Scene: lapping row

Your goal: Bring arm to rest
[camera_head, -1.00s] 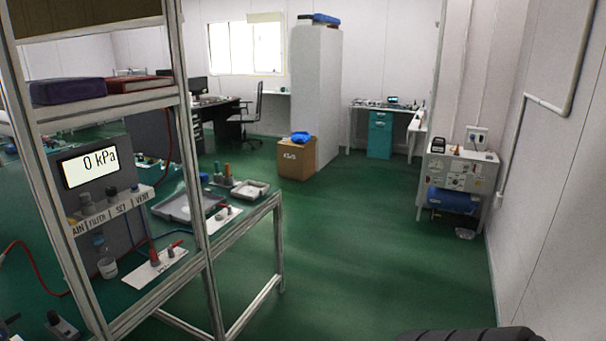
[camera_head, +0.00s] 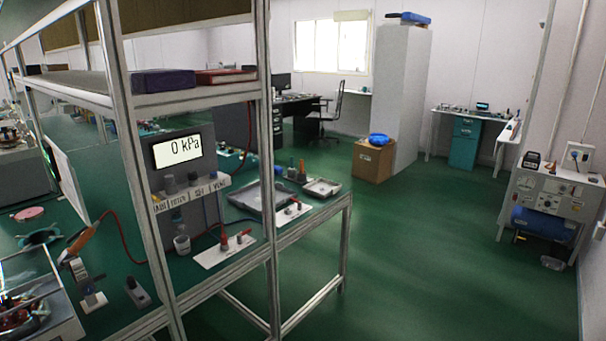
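Neither of my grippers is in view in the head view, and no part of my arms can be made out for certain. How the arms are held is hidden from this frame. A metal-framed workbench (camera_head: 330,212) with an upper shelf (camera_head: 190,95) stands at the left. A pressure display (camera_head: 178,150) reading "0 kPa" sits on the bench, above a row of labelled knobs.
Green floor (camera_head: 430,250) lies open in the middle and right. A cardboard box (camera_head: 372,163) with a blue item on top stands by a tall white cabinet (camera_head: 402,100). A machine with a blue tank (camera_head: 543,222) stands by the right wall. A desk and chair (camera_head: 325,115) are at the back.

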